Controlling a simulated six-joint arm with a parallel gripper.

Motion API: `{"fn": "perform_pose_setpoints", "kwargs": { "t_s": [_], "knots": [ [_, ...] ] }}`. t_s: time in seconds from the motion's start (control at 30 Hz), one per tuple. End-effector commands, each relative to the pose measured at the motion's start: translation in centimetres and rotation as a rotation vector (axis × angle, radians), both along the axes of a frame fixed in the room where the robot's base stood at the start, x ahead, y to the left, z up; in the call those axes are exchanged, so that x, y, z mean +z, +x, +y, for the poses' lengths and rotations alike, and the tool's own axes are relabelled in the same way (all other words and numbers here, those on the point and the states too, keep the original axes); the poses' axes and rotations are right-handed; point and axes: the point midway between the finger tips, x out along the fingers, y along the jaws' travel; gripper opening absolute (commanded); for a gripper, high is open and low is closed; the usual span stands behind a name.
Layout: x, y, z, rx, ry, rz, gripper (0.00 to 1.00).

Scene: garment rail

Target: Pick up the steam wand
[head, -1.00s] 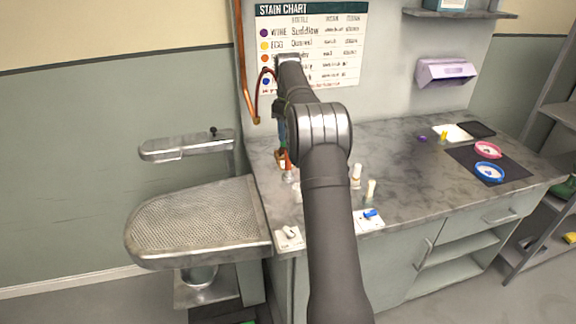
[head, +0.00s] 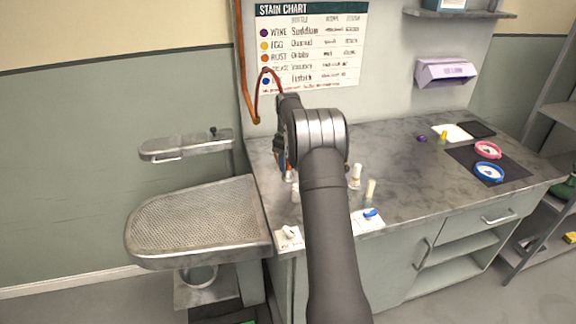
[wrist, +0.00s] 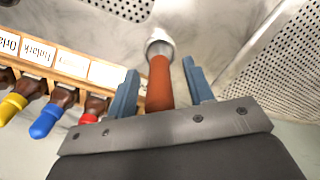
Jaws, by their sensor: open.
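The steam wand shows in the wrist view as an orange-brown handle (wrist: 159,84) with a pale metal collar at its far end. My gripper (wrist: 161,67) is open, with one blue-grey finger on each side of the handle and a visible gap to each. The near end of the handle is hidden behind the gripper's body. In the head view my arm covers most of the wand, and a small pale metal part (head: 289,176) shows below my gripper. A red hose (head: 267,72) loops above the gripper.
A wooden rack (wrist: 70,65) with labels and several coloured-tip bottles lies left of the gripper in the wrist view. A perforated metal pressing board (head: 195,215) is left of the counter (head: 415,160). Small pale bottles (head: 356,176) stand right of my gripper.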

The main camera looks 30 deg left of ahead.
Motion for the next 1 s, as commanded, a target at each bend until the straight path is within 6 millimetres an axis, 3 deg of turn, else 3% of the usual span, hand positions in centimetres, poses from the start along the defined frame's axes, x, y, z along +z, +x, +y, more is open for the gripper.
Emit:
{"fn": "perform_pose_setpoints", "kwargs": {
  "t_s": [0.13, 0.37, 0.73, 1.0],
  "knots": [
    [0.0, 0.0, 0.0, 0.0, 0.0, 0.0, 0.44],
    [0.1, 0.0, 0.0, 0.0, 0.0, 0.0, 0.0],
    [0.6, 0.0, 0.0, 0.0, 0.001, -0.001, 0.0],
    [4.2, 0.1, 0.0, 0.0, 0.002, -0.002, 0.0]
  ]
}}
